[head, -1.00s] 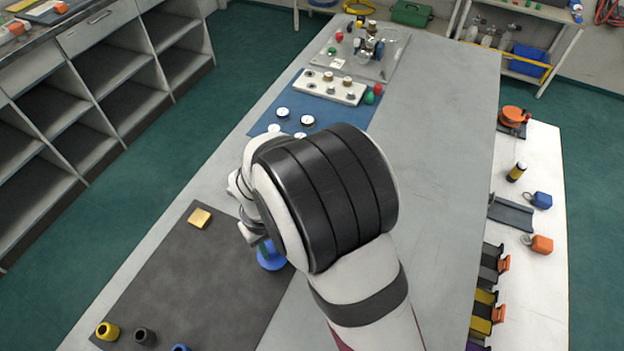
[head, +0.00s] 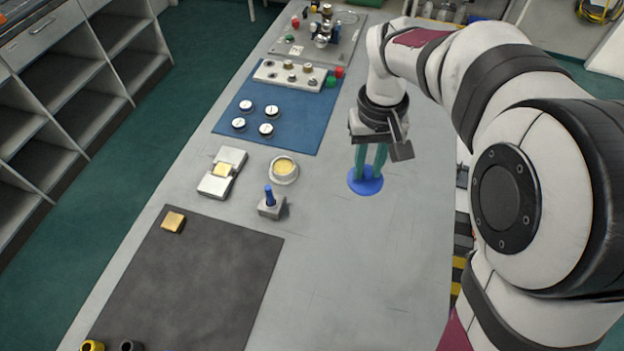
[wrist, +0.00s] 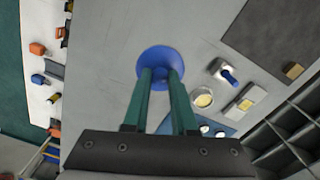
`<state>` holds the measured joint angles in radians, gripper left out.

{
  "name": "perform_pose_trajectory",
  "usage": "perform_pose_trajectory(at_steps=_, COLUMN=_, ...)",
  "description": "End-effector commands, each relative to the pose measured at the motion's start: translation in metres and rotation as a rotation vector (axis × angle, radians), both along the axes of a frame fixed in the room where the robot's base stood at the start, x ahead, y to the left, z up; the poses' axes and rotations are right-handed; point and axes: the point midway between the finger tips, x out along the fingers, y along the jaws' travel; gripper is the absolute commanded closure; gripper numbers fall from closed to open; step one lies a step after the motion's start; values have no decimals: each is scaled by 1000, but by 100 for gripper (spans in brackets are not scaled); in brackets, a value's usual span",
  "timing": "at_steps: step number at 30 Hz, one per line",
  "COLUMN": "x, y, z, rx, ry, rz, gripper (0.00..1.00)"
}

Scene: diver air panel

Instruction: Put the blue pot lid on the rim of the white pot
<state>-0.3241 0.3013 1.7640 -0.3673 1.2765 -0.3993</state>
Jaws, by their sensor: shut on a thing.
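The blue pot lid (head: 366,187) is a round disc. My gripper (head: 371,174) is shut on it from above, with green fingers pointing down at its middle. In the wrist view the lid (wrist: 160,53) hangs at the fingertips; its height over the table is hard to tell. The white pot (head: 284,181) stands upright on the grey table to the left of the lid, open at the top with yellow inside. It also shows in the wrist view (wrist: 203,108), to the right of my gripper. The lid and pot are apart.
A grey block with a blue peg (head: 271,208) stands just in front of the pot. A light plate with a yellow block (head: 222,170) lies left of it. Behind is a blue mat (head: 290,138) with several white discs.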

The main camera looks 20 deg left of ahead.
Motion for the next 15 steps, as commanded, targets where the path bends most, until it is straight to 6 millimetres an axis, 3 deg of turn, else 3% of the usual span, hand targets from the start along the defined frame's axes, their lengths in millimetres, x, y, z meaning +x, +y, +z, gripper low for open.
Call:
perform_pose_trajectory(at_steps=3, x=5, y=-27, z=20, rx=2, ry=-3, rz=-84, gripper=100)
perform_pose_trajectory(at_steps=9, x=13, y=-60, z=46, rx=6, ry=-5, rz=-199, gripper=100)
perform_pose_trajectory(at_steps=12, x=25, y=-67, z=56, rx=8, ry=-6, rz=-239, gripper=100)
perform_pose_trajectory(at_steps=15, x=40, y=-58, z=56, rx=10, ry=-3, rz=-238, gripper=100)
